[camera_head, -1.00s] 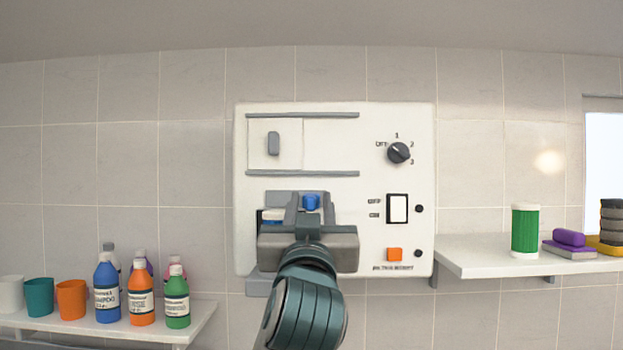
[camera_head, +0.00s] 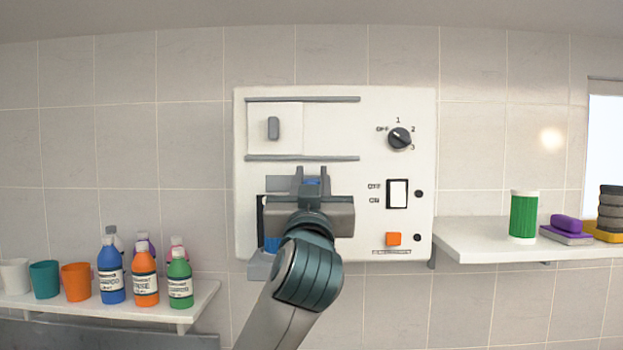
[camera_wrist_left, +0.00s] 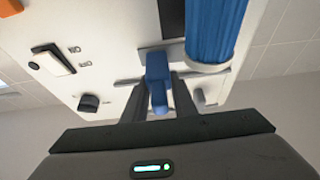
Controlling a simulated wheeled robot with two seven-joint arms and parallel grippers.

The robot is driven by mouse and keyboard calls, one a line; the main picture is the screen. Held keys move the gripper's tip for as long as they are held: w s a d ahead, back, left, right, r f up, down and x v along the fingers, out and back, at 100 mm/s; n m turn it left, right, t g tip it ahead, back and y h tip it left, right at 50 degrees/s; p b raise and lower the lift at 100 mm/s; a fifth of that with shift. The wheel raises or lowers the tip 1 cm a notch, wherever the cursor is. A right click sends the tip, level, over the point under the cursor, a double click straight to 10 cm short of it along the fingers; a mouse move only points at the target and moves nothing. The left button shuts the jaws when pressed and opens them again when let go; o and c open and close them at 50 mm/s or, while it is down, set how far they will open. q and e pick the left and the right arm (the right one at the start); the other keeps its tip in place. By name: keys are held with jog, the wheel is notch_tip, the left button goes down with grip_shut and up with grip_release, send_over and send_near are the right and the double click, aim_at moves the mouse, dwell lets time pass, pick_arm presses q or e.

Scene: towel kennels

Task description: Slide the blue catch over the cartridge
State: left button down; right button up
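The white wall machine (camera_head: 365,230) has a slot at its lower left. A blue ribbed cartridge with a whitish end ring (camera_wrist_left: 213,35) sits at that slot; only a small blue part of the cartridge (camera_head: 272,243) shows below my gripper in the head view. The blue catch (camera_head: 312,183) is a small block at the slot's upper edge, beside the cartridge and not across it. My left gripper (camera_head: 312,181) has its fingers on both sides of the catch, seemingly shut on it; the catch (camera_wrist_left: 158,72) shows between them in the left wrist view. My right gripper is out of view.
Above the slot is a sliding door with a grey handle (camera_head: 273,128). A dial (camera_head: 399,138), a rocker switch (camera_head: 397,194) and an orange button (camera_head: 393,239) are on the right. Shelves with bottles and cups (camera_head: 76,282) and a green canister (camera_head: 523,214) flank the machine.

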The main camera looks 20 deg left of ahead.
pick_arm(q)
jog(key=shift+s+a, duration=0.1)
jog(key=shift+a, duration=0.2)
jog(key=a, duration=0.2)
jog(key=s+a+b, duration=0.1)
jog(key=a, duration=0.1)
jog(key=a+b, duration=0.1)
jog(key=shift+s+a, duration=0.35)
jog(key=shift+a, duration=0.05)
jog(key=shift+d, duration=0.2)
jog(key=c, duration=1.7)
grip_release()
jog(key=shift+a, duration=0.25)
